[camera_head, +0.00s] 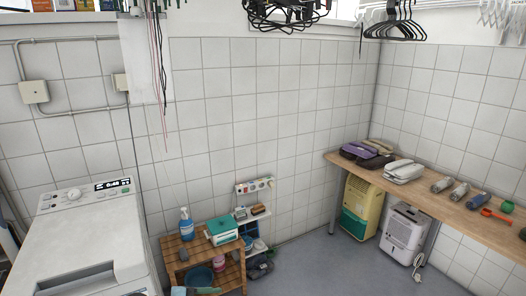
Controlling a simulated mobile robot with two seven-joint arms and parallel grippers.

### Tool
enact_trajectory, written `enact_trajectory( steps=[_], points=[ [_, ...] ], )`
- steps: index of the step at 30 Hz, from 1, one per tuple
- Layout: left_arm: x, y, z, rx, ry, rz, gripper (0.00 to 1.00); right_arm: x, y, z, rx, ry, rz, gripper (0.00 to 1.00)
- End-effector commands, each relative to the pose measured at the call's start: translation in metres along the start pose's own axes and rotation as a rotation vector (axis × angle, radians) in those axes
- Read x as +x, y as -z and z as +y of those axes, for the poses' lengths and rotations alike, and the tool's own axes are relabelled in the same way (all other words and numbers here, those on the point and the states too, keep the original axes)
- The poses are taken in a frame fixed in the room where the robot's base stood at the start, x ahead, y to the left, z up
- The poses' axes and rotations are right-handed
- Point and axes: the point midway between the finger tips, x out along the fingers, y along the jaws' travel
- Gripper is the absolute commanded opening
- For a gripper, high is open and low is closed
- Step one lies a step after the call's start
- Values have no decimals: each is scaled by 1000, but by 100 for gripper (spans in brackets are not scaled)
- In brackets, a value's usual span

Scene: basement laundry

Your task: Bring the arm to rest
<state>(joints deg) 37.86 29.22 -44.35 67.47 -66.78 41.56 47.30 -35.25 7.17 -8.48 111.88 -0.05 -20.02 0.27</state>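Neither of my grippers shows in the head view, and I see no arm of mine in it. Whether they are open or shut is hidden from me. The task names no other object.
A white washing machine (85,245) stands at left. A low wooden shelf (172,257) holds a blue pump bottle (186,226) and a teal-and-white box (222,231). Bare grey floor (330,262) lies between.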

Motion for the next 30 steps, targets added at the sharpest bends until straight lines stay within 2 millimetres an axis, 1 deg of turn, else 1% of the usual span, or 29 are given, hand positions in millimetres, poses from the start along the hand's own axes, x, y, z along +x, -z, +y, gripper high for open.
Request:
enact_trajectory(
  steps=[1, 4, 7, 11, 14, 17, 20, 21, 27, 30],
  points=[
    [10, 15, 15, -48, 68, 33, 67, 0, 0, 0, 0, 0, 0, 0],
    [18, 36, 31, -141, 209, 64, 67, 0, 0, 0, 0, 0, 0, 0],
    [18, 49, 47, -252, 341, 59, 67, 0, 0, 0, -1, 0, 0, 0],
    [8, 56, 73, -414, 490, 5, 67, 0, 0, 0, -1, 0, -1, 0],
    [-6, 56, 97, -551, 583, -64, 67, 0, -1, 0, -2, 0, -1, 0],
    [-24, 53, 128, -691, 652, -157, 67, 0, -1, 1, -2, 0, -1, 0],
    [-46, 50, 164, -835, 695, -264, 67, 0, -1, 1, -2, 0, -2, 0],
    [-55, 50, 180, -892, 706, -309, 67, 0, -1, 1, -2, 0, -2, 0],
    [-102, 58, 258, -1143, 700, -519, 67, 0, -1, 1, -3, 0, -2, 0],
    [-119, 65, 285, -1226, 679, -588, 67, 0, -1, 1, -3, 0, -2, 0]
  ],
)
